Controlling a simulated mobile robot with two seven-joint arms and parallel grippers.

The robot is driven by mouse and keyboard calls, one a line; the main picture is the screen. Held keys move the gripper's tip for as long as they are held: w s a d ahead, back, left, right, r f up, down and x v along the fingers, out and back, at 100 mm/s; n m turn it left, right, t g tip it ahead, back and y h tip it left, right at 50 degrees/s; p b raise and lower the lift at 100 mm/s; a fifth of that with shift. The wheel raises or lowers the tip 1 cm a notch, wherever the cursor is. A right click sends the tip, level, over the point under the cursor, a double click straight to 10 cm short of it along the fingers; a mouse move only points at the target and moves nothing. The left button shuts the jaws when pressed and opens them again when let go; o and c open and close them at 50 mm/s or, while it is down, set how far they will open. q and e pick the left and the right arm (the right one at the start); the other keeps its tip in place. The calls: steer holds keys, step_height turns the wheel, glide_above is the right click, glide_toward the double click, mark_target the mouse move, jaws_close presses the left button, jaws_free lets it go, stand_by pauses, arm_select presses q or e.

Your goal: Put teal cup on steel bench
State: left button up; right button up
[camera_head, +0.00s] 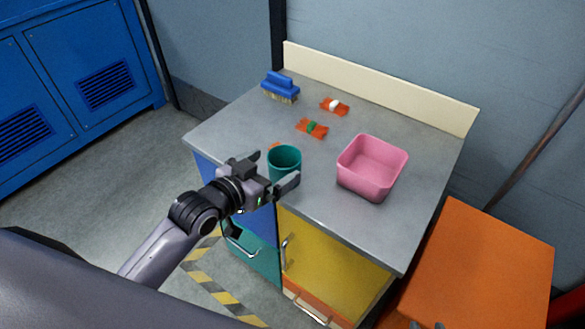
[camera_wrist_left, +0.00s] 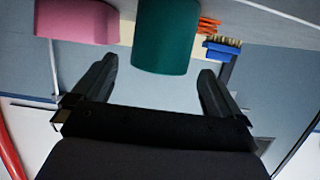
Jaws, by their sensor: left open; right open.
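The teal cup (camera_head: 285,171) appears to stand upright at the front edge of the grey metal-topped bench (camera_head: 330,217). My left gripper (camera_head: 269,173) is open at the cup's near side, one finger on either side of its line. In the left wrist view the cup (camera_wrist_left: 167,38) shows, inverted, ahead of and between the open fingers (camera_wrist_left: 158,80), with gaps on both sides. Its lower part is partly hidden by the gripper in the head view. Only the tips of my right gripper (camera_head: 426,325) show at the bottom edge, apart and empty.
A pink bin (camera_head: 365,186) stands right of the cup. A blue brush (camera_head: 280,86) and two orange-red items with white (camera_head: 334,106) and green (camera_head: 311,128) pieces lie behind. An orange surface (camera_head: 490,260) is at right. The bench's back right is clear.

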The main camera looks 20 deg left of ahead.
mark_target(293, 152)
arm_select(q)
steer(key=shift+r+b+x, duration=0.1)
steer(key=shift+b+x, duration=0.1)
steer(key=shift+x, duration=1.5)
steer(key=shift+r+b+x, duration=0.15)
steer(key=shift+x, duration=1.6)
steer(key=c, duration=1.1)
steer(key=shift+r, duration=0.1)
